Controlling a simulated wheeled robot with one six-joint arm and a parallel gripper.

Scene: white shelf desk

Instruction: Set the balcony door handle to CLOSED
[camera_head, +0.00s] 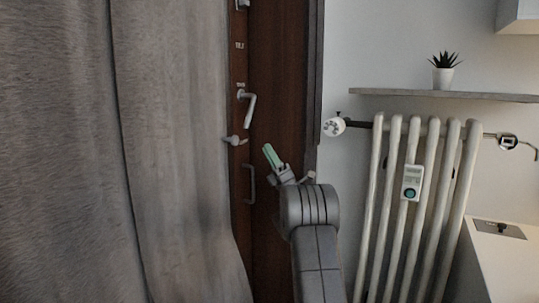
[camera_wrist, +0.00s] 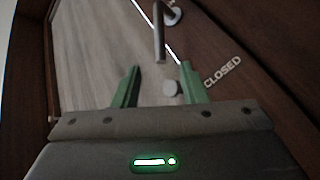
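The balcony door handle (camera_head: 249,108) is a light metal lever on the dark brown door (camera_head: 278,80). Its lever hangs downward from its mount in the head view. In the wrist view the lever (camera_wrist: 160,36) extends from its round mount toward the space between my fingertips. A white CLOSED label (camera_wrist: 222,72) is printed on the brown wood to the right of the lever. My gripper (camera_wrist: 160,68) has its green fingers apart with nothing gripped between them. In the head view my gripper (camera_head: 271,157) is below and right of the handle.
A small knob (camera_head: 236,140) and a pull handle (camera_head: 250,183) sit below the lever. Grey curtains (camera_head: 170,150) cover the left side. A white radiator (camera_head: 412,200) and a shelf (camera_head: 440,95) with a potted plant (camera_head: 444,72) are at the right.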

